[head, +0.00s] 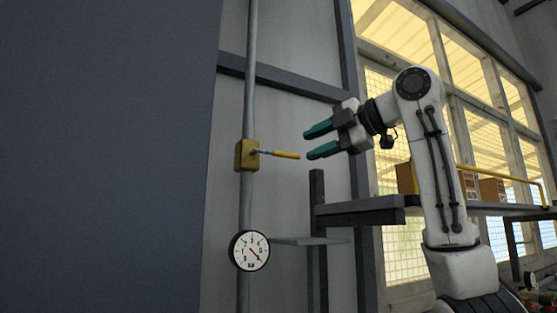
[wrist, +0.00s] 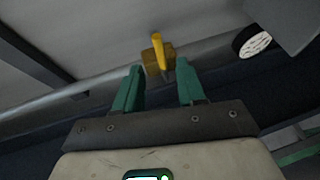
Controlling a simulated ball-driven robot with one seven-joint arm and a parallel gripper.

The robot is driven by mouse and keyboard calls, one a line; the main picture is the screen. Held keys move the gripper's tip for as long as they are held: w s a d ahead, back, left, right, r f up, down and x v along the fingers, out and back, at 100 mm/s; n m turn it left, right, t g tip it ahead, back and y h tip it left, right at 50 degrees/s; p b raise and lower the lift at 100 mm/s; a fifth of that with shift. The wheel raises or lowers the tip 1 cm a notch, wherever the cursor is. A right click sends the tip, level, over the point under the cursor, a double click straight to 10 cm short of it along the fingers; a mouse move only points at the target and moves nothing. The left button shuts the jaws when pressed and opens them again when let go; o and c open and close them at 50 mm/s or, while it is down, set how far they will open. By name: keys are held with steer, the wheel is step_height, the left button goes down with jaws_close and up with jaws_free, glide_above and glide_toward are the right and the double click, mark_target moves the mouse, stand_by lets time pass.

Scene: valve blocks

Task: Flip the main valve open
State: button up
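The main valve is a brass-coloured block (head: 247,155) on a vertical grey pipe, left of my gripper in the head view. Its yellow lever (head: 285,155) sticks out sideways to the right, about level, toward my gripper. My gripper (head: 313,143) has two green fingers, spread apart with nothing between them. Their tips are a little right of the lever's end, apart from it as far as I can tell. In the wrist view the valve block (wrist: 165,63) and lever (wrist: 158,44) show just beyond and between the open fingertips (wrist: 161,69).
A round pressure gauge (head: 249,250) is on the pipe below the valve. A grey shelf (head: 360,211) with brown boxes (head: 491,190) stands below and right of my gripper. A dark blue panel (head: 105,150) fills the left. Space between gripper and valve looks clear.

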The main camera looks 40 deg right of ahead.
mark_target(291, 155)
steer(key=p+x, duration=0.3)
steer(key=x, duration=0.6)
steer(key=shift+w+f, duration=0.1)
steer(key=shift+w, duration=0.25)
steer(key=shift+c, duration=0.3)
jaws_close()
